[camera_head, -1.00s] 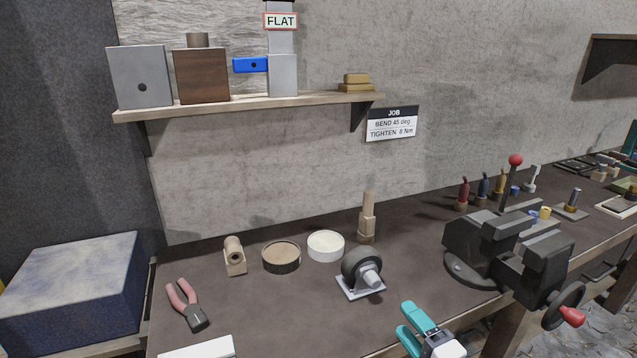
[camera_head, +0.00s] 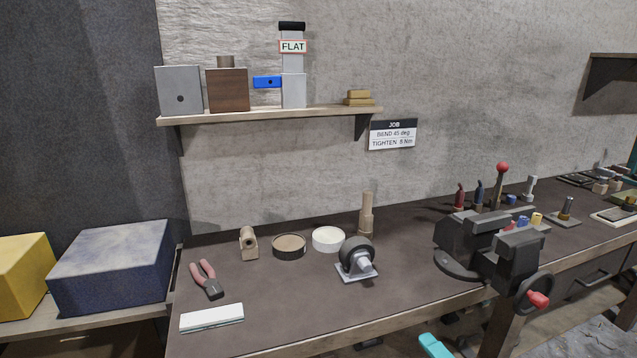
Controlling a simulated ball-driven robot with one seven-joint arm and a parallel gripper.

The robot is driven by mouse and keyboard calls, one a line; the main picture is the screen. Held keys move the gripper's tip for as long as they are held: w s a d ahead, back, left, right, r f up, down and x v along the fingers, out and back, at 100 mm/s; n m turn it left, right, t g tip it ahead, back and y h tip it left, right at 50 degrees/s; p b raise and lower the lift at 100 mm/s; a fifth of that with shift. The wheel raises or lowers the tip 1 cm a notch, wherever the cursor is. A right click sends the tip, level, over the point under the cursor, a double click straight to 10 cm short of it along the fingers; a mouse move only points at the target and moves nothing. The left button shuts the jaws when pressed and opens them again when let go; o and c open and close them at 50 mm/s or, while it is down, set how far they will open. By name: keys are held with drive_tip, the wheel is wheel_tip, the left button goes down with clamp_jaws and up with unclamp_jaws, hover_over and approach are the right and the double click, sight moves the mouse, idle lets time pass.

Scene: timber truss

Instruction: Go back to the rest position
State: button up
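A teal part of my gripper (camera_head: 434,345) shows at the bottom edge of the head view, in front of the workbench (camera_head: 300,325) edge. The rest of it is cut off by the frame, so its fingertips and any held thing cannot be made out.
A shelf (camera_head: 270,116) with boxes hangs above. Blue (camera_head: 112,265) and yellow (camera_head: 25,275) boxes stand at left. The bench's front middle is clear.

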drive_tip(key=s+f+n+g+h, duration=0.2)
drive_tip(key=s+f+n+g, duration=0.6)
drive_tip(key=s+f, duration=0.6)
drive_tip(key=s+d+f+n+g+h, duration=0.1)
drive_tip(key=s+d+n+g+h, duration=0.1)
drive_tip(key=s, duration=0.8)
drive_tip(key=s+d+f+n+g+h, duration=0.1)
drive_tip(key=s+d+n+g, duration=0.2)
drive_tip(key=s, duration=0.7)
drive_tip(key=shift+s+d+f+g+h, duration=0.15)
drive_tip(key=shift+d+f+g+h, duration=0.2)
drive_tip(key=shift+d+g, duration=0.75)
